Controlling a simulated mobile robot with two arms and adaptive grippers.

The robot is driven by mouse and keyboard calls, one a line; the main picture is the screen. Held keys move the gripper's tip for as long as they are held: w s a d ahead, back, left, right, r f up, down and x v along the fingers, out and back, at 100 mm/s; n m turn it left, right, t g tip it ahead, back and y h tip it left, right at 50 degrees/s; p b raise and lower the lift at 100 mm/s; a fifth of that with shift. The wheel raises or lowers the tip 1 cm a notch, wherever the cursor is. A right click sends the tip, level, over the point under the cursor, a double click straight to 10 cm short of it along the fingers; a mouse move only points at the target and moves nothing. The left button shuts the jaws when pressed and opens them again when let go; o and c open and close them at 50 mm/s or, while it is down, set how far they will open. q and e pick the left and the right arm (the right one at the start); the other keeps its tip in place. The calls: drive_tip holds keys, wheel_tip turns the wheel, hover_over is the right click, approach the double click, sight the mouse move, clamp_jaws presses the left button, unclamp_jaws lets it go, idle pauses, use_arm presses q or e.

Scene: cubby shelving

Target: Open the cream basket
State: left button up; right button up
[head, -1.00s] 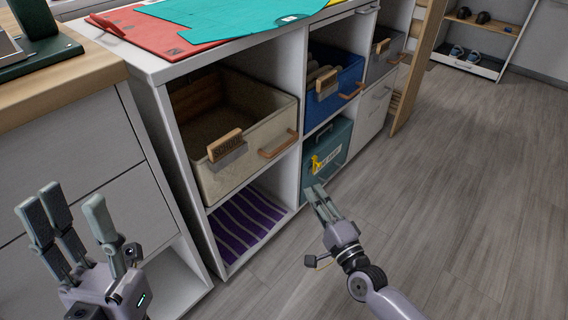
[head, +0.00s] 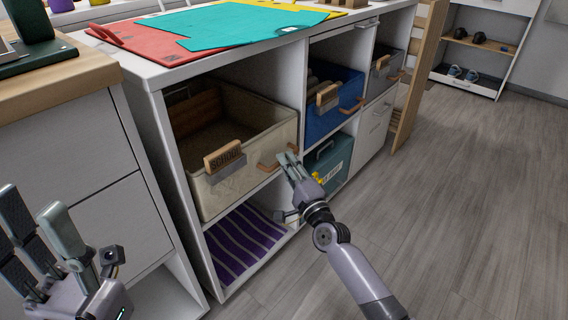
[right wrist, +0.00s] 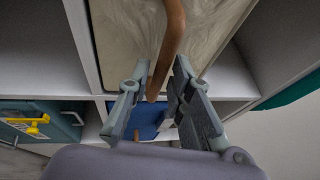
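The cream basket (head: 245,165) sits in the upper left cubby of the white shelf. It has a wooden "SCHOOL" tag (head: 224,157) and a tan handle (head: 268,168) on its front. My right gripper (head: 288,161) is at the right end of this handle. In the right wrist view, the handle (right wrist: 171,40) lies between the spread fingers of my right gripper (right wrist: 160,75), with a gap showing beside it. My left gripper (head: 38,212) is open and empty at the lower left, well away from the basket.
A blue basket (head: 334,115) is in the cubby to the right, with a teal box (head: 338,160) below it. A purple striped cloth (head: 242,240) lies under the cream basket. A wood-topped cabinet (head: 80,150) stands at the left. The floor (head: 470,220) at the right is open.

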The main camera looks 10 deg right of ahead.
drive_tip(key=shift+x, duration=1)
drive_tip(key=shift+c, duration=0.6)
clamp_jaws()
